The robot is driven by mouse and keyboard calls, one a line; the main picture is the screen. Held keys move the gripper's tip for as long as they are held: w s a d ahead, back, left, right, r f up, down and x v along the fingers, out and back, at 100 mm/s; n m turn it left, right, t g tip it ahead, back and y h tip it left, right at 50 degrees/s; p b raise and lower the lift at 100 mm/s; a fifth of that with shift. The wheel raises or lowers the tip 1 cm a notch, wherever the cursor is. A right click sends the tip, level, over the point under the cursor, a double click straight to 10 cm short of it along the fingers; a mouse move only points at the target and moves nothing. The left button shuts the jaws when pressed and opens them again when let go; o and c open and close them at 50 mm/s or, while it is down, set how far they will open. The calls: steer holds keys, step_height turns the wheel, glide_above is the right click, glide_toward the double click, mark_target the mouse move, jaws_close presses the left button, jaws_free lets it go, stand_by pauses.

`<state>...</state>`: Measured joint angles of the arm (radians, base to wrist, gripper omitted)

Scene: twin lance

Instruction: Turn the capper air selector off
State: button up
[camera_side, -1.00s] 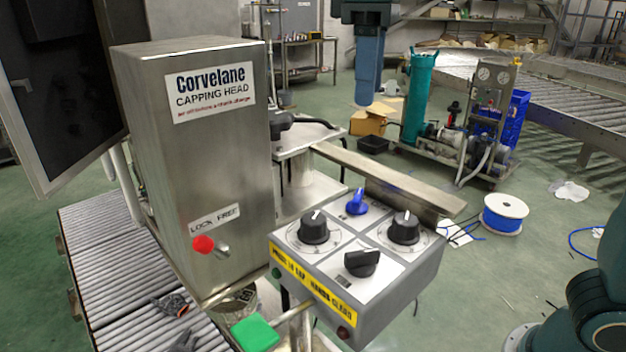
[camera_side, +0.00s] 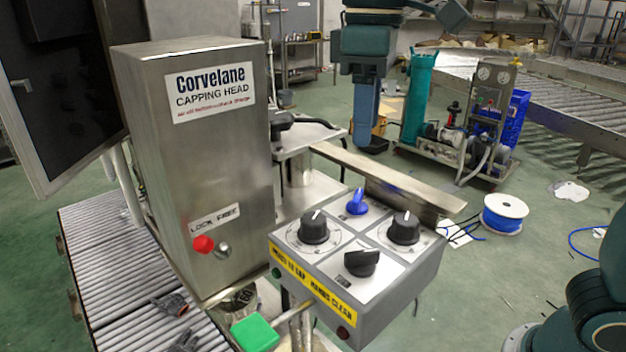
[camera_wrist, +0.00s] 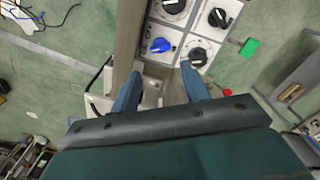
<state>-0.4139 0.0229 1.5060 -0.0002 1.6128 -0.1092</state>
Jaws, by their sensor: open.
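The control box (camera_side: 375,312) carries a blue lever knob (camera_side: 357,202) at its back and black knobs at its left (camera_side: 314,229), right (camera_side: 404,228) and front (camera_side: 361,262). The labels are too small to read, so I cannot tell which is the air selector. In the wrist view the blue knob (camera_wrist: 160,45) lies just beyond my fingertips, with a black knob (camera_wrist: 197,56) to its right. My gripper (camera_wrist: 162,72) is open and empty, its two blue fingers spread wide. In the side view my gripper (camera_side: 367,125) hangs behind the box, apart from every knob.
A metal bar (camera_side: 385,178) runs along the back edge of the box. The capping head cabinet (camera_side: 195,140) with a red knob (camera_side: 203,244) stands left.

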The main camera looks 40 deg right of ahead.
mark_target(361, 195)
steer(key=shift+f, duration=5.2)
steer(key=shift+c, duration=0.4)
steer(key=c, duration=0.6)
